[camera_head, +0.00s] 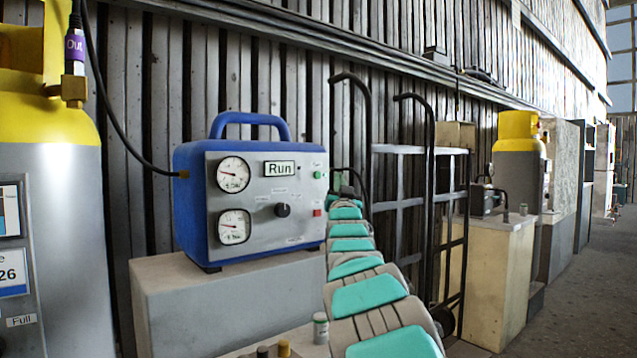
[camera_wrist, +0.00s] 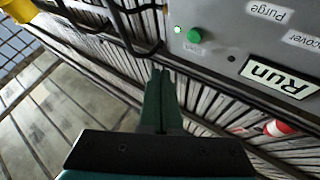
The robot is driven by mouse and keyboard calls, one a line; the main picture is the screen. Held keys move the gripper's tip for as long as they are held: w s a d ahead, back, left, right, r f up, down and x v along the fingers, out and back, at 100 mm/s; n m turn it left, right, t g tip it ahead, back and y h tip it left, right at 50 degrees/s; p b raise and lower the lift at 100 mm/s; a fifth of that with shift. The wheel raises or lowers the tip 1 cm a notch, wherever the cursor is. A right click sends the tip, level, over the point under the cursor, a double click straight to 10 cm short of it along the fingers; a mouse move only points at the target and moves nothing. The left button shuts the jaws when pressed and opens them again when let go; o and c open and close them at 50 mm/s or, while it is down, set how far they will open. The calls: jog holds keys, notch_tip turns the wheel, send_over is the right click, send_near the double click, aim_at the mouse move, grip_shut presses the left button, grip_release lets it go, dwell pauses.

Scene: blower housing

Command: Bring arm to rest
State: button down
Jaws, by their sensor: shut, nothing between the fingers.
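My arm, with teal and grey segments, reaches out from the bottom of the head view along the right side of a blue machine (camera_head: 190,200) with a grey front panel. My gripper is at the far end of the arm, too small to make out there. In the wrist view my gripper (camera_wrist: 161,72) shows as two dark green fingers lying together, shut and empty. The machine's grey panel (camera_wrist: 225,30) shows upside down there, with a green button (camera_wrist: 194,36) and a "Run" display (camera_wrist: 281,78). The fingertips appear just beside the panel's edge; I cannot tell the gap.
The machine stands on a grey block (camera_head: 230,300). A large yellow-topped cylinder (camera_head: 55,200) stands at the left, joined by a black hose. A black hand truck (camera_head: 430,200) stands right of my arm. Open floor (camera_head: 570,300) lies at the far right.

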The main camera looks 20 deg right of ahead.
dwell(0.6)
jog(key=s+a+f+n+g+y+p, duration=0.15)
jog(key=s+a+f+g, duration=0.4)
jog(key=s+f, duration=0.8)
jog(key=s+a+f+n+g+y, duration=0.1)
jog(key=s+a+f+g+y, duration=0.15)
jog(key=s+f+g, duration=1.1)
jog(key=s+a+f+n+g, duration=0.1)
jog(key=s+f, duration=0.4)
jog(key=s, duration=0.6)
jog(key=s+a+f+n+g+y, duration=0.1)
jog(key=s+a+f, duration=0.3)
jog(key=s, duration=0.8)
jog(key=s+a+f+n+g+y, duration=0.1)
jog(key=s+a+f+g, duration=0.1)
jog(key=s+f, duration=0.6)
jog(key=s+g+p, duration=0.1)
jog(key=s, duration=0.3)
jog(key=shift+a+g, duration=0.3)
jog(key=shift+a, duration=0.05)
